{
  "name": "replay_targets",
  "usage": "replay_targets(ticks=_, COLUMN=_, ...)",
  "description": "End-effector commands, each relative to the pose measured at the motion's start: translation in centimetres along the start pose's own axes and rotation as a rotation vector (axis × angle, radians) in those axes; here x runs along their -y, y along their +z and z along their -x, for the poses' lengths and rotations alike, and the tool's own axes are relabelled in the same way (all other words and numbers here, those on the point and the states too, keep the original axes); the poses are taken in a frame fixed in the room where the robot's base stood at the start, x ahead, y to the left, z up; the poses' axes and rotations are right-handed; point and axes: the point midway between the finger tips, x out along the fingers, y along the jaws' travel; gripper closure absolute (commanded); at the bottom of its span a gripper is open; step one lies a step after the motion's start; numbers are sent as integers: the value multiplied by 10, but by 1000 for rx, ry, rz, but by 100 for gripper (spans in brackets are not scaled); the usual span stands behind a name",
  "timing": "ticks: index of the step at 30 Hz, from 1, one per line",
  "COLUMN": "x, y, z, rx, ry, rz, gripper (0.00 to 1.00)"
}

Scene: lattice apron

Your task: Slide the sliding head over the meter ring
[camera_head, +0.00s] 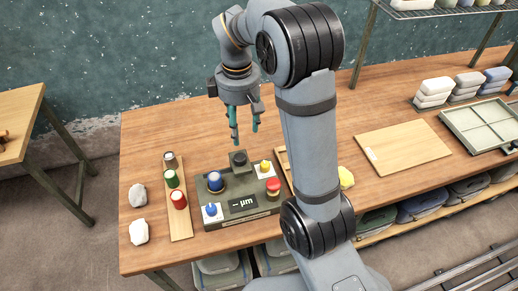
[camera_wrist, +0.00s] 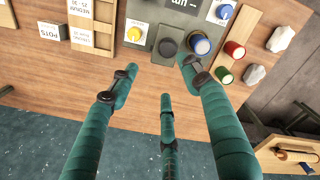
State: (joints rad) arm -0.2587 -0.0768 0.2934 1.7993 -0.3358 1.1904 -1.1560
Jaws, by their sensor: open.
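A grey instrument box (camera_head: 241,222) stands on the wooden bench, with a display reading "- µm" (camera_head: 243,203). A dark square block with a round top (camera_head: 238,160) sits at its back edge; in the wrist view it shows as a dark round piece (camera_wrist: 168,47). It looks like the sliding head, but I cannot be sure. A blue capped cylinder (camera_head: 215,181) stands beside it on the box; it also shows in the wrist view (camera_wrist: 200,45). I cannot tell which part is the meter ring. My gripper (camera_head: 245,135) is open and empty, above and behind the dark block, its green fingers pointing down.
The box also carries a yellow knob (camera_head: 265,167), a red button (camera_head: 273,184) and a small blue knob (camera_head: 211,210). A wooden strip with coloured cylinders (camera_head: 181,223) and pale stones (camera_head: 138,231) lie left. A cutting board (camera_head: 403,147) lies right. My arm hides some bench.

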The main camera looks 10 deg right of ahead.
Motion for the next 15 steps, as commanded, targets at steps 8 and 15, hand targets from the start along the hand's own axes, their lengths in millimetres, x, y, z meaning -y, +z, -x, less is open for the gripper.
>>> replay_targets(ticks=8, x=11, y=4, z=-9, rx=24, ry=-33, rz=-220, gripper=52)
replay_targets(ticks=15, x=12, y=6, z=-49, rx=27, ry=-34, rz=-220, gripper=52)
